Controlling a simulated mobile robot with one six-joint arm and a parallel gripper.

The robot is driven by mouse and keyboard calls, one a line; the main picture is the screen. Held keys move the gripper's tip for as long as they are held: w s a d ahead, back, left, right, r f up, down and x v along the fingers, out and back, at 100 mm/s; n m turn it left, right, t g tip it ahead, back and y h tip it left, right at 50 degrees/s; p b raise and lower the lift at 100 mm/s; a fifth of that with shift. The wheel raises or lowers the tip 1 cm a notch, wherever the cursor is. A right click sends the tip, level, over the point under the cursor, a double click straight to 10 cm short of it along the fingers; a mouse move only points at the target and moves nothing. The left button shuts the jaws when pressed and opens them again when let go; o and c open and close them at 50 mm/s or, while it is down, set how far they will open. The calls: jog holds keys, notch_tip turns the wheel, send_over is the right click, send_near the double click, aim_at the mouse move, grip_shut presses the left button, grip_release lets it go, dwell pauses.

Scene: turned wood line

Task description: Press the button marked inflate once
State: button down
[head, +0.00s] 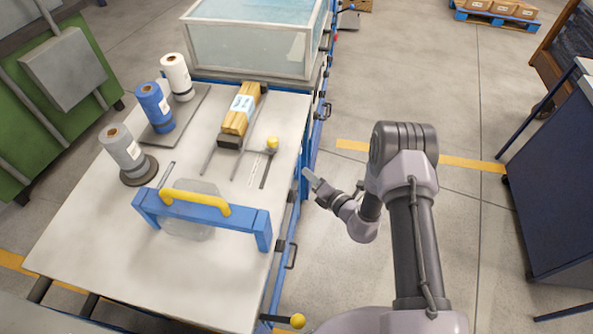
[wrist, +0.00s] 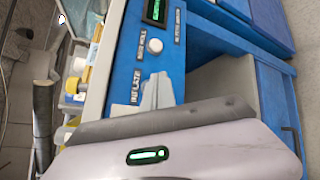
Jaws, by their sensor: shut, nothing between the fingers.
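In the wrist view a blue control panel (wrist: 122,62) carries a display (wrist: 155,11), a round white button or knob (wrist: 155,46) and small dark labels. The label beside my fingers (wrist: 135,88) appears to read "inflate", though it is turned sideways and small. My gripper (wrist: 160,82) is shut and empty, its pale fingertips over the panel beside that label. Any button at that spot is hidden behind the fingers, and I cannot tell whether they touch it. In the head view my gripper (head: 313,181) is at the right side of the table, by its blue frame.
The white-topped table (head: 90,240) holds several film rolls, a wooden block bundle (head: 240,110) and a blue bridge with a yellow handle (head: 195,200). A clear tank (head: 250,50) stands behind it. A dark cabinet (head: 560,180) is at the right. Floor between is clear.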

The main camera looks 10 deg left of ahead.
jog(key=shift+a, duration=0.15)
jog(key=shift+a, duration=0.3)
jog(key=shift+a, duration=0.35)
dwell(0.5)
jog(key=shift+d, duration=0.75)
jog(key=shift+s+d, duration=0.1)
jog(key=shift+d, duration=2.45)
